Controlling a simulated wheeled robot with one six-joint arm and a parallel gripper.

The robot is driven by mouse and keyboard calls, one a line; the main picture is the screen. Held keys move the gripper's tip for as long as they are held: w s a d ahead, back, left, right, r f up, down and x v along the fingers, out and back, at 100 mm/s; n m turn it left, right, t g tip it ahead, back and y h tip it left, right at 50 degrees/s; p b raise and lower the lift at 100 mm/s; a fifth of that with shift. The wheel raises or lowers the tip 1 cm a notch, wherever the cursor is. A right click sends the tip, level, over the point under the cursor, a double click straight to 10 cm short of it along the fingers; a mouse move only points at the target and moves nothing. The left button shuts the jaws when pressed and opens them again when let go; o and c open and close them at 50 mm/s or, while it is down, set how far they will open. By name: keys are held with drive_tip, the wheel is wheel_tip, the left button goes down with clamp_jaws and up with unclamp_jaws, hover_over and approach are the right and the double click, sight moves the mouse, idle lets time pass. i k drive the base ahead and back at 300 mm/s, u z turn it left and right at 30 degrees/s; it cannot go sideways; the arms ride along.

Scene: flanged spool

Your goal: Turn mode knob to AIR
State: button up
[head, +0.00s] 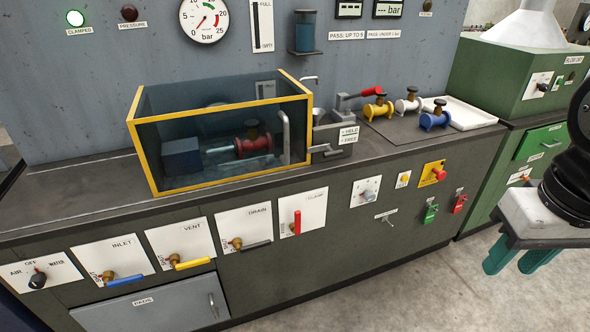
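The mode knob (37,280) is a small black knob on a white plate (61,270) at the far left of the bench front. The plate reads AIR on the left, OFF at the top and WATER on the right. The knob's mark seems to point up towards OFF, but it is small. My gripper (514,262) hangs at the far right edge, with its two teal fingers apart and nothing between them. It is far from the knob, across the whole bench front.
INLET (112,279), VENT (190,263) and DRAIN (238,244) valve handles and a red CLAMP lever (297,222) stick out right of the knob. A yellow-framed tank (220,111) stands on the bench. A green cabinet (509,90) stands right. Concrete floor (430,285) in front is clear.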

sight(38, 281)
drive_tip(key=u, duration=2.05)
drive_tip(key=i, duration=0.8)
drive_tip(key=z, duration=0.1)
